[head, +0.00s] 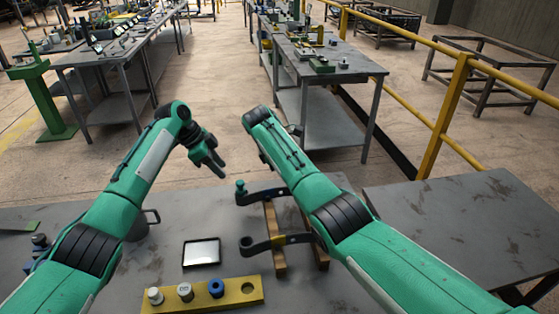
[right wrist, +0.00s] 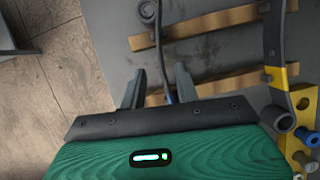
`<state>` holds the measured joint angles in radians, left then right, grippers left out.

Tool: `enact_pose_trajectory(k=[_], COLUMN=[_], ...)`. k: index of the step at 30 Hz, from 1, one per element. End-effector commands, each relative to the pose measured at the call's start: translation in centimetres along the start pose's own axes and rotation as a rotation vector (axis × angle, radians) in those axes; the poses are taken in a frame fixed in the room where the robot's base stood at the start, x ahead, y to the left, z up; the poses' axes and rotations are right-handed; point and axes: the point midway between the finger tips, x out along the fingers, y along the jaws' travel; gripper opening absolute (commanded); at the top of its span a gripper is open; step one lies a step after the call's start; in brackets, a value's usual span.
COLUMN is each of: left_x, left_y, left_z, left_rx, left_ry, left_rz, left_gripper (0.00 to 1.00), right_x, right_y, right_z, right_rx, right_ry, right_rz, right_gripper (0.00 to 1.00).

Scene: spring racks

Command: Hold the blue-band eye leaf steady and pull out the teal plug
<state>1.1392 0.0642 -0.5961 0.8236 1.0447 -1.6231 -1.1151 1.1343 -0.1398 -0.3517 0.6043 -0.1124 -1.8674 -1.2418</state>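The dark eye leaf (head: 265,194) lies across two wooden rails, and a teal plug (head: 240,187) stands in the eye at its left end. In the right wrist view this leaf (right wrist: 159,45) runs between the fingers of my right gripper (right wrist: 160,88). These fingers are wide apart, with a gap to the leaf on each side. My forearm hides the right gripper in the head view. My left gripper (head: 215,166) is above the bench, left of the plug and apart from it; its finger gap is unclear.
A second leaf (head: 258,245) with a yellow band (right wrist: 282,76) lies nearer me on the wooden rails (head: 273,238). A yellow block (head: 228,297) with several plugs and one empty hole is at the front. A framed pale panel (head: 201,253) lies beside it.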

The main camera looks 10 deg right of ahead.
Motion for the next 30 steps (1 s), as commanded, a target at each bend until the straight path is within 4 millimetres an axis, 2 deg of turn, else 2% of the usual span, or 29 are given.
enact_pose_trajectory(k=[1, 6, 12, 18, 25, 26, 30], left_x=[0.0, 0.0, 0.0, 0.0, 0.0, 0.0, 0.0], left_y=[0.0, 0.0, 0.0, 0.0, 0.0, 0.0, 0.0], left_z=[0.0, 0.0, 0.0, 0.0, 0.0, 0.0, 0.0], left_rx=[0.0, 0.0, 0.0, 0.0, 0.0, 0.0, 0.0], left_ry=[0.0, 0.0, 0.0, 0.0, 0.0, 0.0, 0.0], left_rz=[0.0, 0.0, 0.0, 0.0, 0.0, 0.0, 0.0], left_gripper=[0.36, 0.36, 0.36, 0.36, 0.36, 0.36, 0.36], right_x=[1.1, 4.3, 6.9, 7.9, 8.0, 8.0, 8.0], right_y=[-0.1, 0.0, 0.0, 0.0, 0.0, 0.0, 0.0], right_z=[0.1, 0.1, 0.0, 0.0, 0.0, 0.0, 0.0], right_rx=[0.001, 0.001, 0.001, 0.001, 0.001, 0.001, 0.001], right_ry=[-0.001, -0.001, 0.0, 0.0, 0.0, 0.0, 0.0], right_rz=[-0.004, -0.002, 0.0, 0.0, 0.0, 0.0, 0.001], right_gripper=[0.32, 0.32, 0.32, 0.32, 0.32, 0.3, 0.02])
